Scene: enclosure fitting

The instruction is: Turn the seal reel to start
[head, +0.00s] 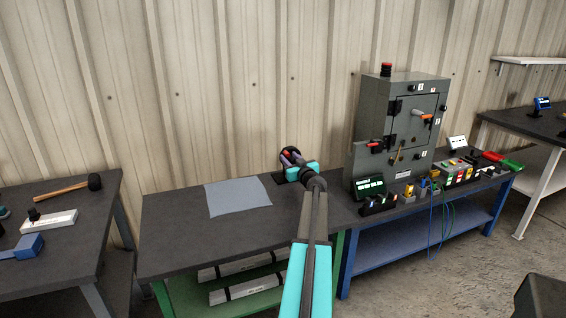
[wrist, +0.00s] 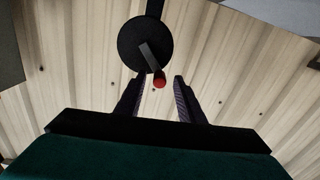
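The seal reel (wrist: 133,42) is a black disc with a short grey crank arm and a red knob (wrist: 160,80) in the wrist view. In the head view the reel (head: 284,151) stands at the back of the middle bench, partly hidden by my gripper (head: 289,160). My gripper (wrist: 160,83) is open, with a dark finger on each side of the red knob in the wrist view. Gaps show between the knob and both fingers. I cannot tell whether the knob is fully between the fingertips in depth.
A grey-blue sheet (head: 237,197) lies left of the reel. A grey cabinet (head: 375,105) and a dark display unit (head: 368,187) stand to the right. A hammer (head: 70,188) lies on the left bench. The corrugated wall (head: 220,90) is close behind the reel.

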